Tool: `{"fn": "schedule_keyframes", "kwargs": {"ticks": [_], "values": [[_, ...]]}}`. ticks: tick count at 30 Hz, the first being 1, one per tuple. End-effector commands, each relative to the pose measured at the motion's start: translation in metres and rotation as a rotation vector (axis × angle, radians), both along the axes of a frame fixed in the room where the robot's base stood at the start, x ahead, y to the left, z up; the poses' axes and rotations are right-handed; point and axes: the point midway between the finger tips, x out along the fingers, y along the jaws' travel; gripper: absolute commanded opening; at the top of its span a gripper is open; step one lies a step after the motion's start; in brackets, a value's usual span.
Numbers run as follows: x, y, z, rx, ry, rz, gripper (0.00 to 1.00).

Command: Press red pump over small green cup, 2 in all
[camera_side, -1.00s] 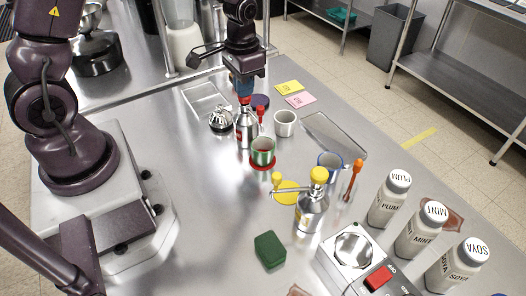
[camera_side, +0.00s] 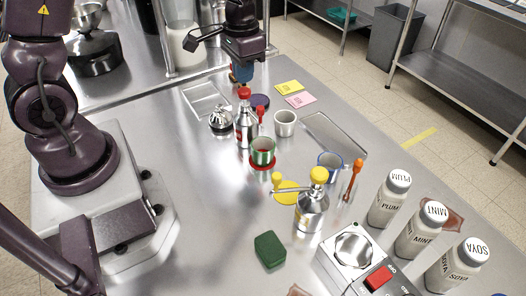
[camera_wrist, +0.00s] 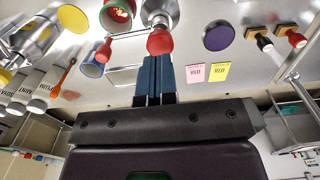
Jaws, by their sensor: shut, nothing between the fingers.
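The red pump bottle (camera_side: 244,130) stands upright, silver with a red knob (camera_side: 244,93) at its top and a thin spout with a red tip (camera_wrist: 103,50). The small green cup (camera_side: 262,152) stands on a red disc (camera_side: 262,167) in front of the bottle. In the wrist view the cup (camera_wrist: 116,14) is cut by the top edge, and red shows inside it. My gripper (camera_side: 240,74) has blue fingers, shut and empty, just above and behind the knob, seemingly apart from it. In the wrist view the fingers (camera_wrist: 155,80) point towards the knob.
A yellow pump bottle (camera_side: 313,210), a white cup (camera_side: 285,123), a blue-rimmed cup (camera_side: 329,165) and an orange stick-like thing (camera_side: 351,180) stand nearby. Labelled shakers (camera_side: 390,200) and a switch box (camera_side: 352,255) are at front right.

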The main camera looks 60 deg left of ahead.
Motion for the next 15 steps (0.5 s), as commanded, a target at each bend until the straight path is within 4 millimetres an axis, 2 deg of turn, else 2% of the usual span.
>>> {"fn": "schedule_keyframes", "kwargs": {"ticks": [15], "values": [[-0.0002, -0.0001, -0.0059, 0.0, 0.001, 0.0, 0.0]]}}
